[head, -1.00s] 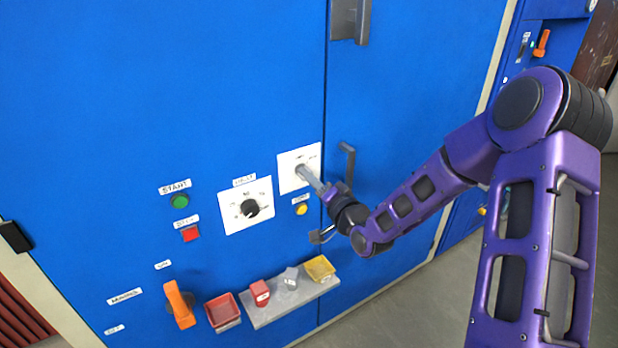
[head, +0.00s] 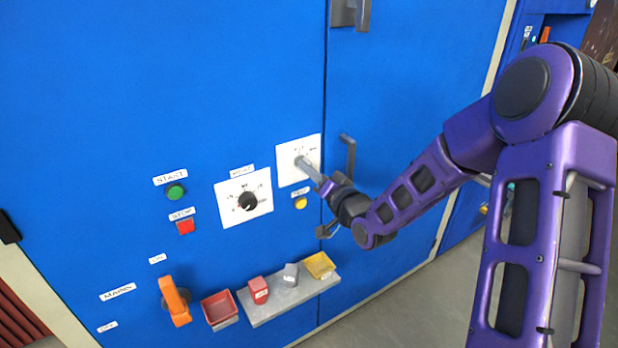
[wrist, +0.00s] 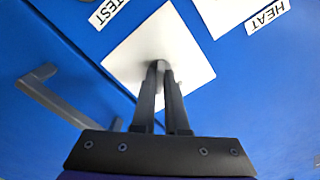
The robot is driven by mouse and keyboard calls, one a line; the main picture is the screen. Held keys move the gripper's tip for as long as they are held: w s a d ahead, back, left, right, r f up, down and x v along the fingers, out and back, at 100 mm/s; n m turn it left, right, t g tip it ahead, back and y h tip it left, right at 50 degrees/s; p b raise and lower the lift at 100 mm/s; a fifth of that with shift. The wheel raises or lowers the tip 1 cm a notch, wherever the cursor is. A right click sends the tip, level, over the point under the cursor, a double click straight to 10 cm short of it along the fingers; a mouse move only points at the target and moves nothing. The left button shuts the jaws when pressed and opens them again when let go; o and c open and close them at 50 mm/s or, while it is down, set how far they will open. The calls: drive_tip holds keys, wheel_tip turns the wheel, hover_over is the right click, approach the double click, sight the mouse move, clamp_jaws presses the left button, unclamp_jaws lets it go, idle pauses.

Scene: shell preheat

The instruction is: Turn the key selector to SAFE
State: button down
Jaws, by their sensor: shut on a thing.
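The key selector's white plate (head: 287,173) is on the blue cabinet, right of the HEAT dial. My gripper (head: 304,163) reaches it from the lower right, fingers pointing at the plate's middle. In the wrist view my gripper (wrist: 160,70) has its two fingers close together over the centre of the selector plate (wrist: 125,52). They are shut on the key selector's key, which is mostly hidden between and behind the fingertips. The small lettering on the plate is too blurred to read, so I cannot tell which position the key points to.
The HEAT dial (head: 248,201) is left of the selector, and a yellow button (head: 300,203) is below it. A door handle (head: 349,160) stands out close to the right. Below are a shelf (head: 270,310) with small blocks, and an orange MAINS lever (head: 175,300).

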drive_tip(key=n+b, duration=0.2)
drive_tip(key=n, duration=0.6)
drive_tip(key=shift+n, duration=0.4)
idle(0.4)
drive_tip(key=c, duration=0.9)
unclamp_jaws()
drive_tip(key=shift+c, duration=0.2)
